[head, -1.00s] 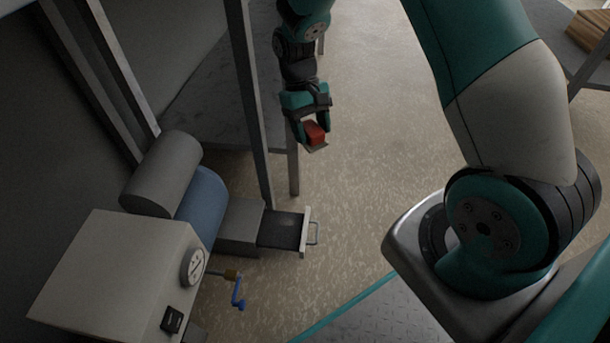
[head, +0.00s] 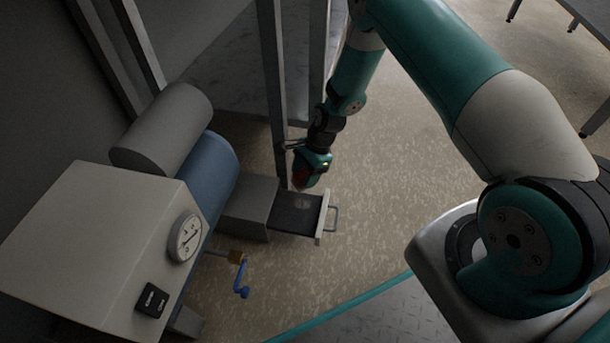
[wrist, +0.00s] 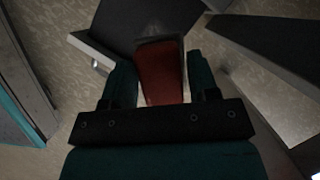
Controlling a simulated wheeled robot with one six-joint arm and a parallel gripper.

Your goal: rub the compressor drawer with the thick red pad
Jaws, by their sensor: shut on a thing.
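The compressor drawer (head: 294,216) is pulled out of its grey housing, with a pale front and a bar handle on its right side. A pale smudge shows on its dark inside. My gripper (head: 302,183) is above the drawer's far edge, shut on the thick red pad (wrist: 162,78). In the head view only a little of the pad (head: 299,177) shows beside the fingers. In the wrist view the pad sits between both fingers, and the dark drawer (wrist: 130,22) lies just beyond it. I cannot tell whether pad and drawer touch.
The compressor has a beige box (head: 92,240) with a round gauge (head: 186,237), grey and blue cylinders and a blue-handled valve (head: 242,280). A metal post (head: 274,85) stands just behind the drawer. The floor right of the drawer is clear.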

